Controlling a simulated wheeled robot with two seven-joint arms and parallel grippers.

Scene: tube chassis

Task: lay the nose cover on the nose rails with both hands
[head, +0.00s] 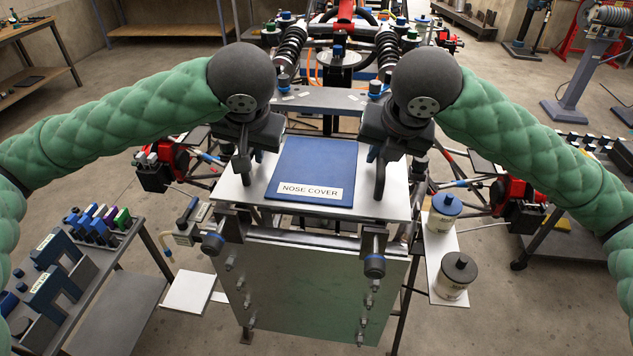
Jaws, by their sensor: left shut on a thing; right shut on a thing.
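The nose cover is a pale flat plate (236,192) with a raised blue panel (315,165) labelled NOSE COVER. It lies about level at the middle of the head view. My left gripper (243,180) is shut on its left side and my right gripper (380,194) on its right side, both pointing down. The exact grip points are hidden by the dark fingers. Dark brackets with blue-ended knobs (375,265) show just below the plate's front edge. The nose rails are mostly hidden under the plate. I cannot tell whether the plate touches them.
A metal front panel (305,290) with bolts hangs below the cover. Two lidded canisters (455,273) stand on a side shelf at right. A bench (112,262) with labelled blue holders is at left. The red and black chassis parts (345,20) extend behind.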

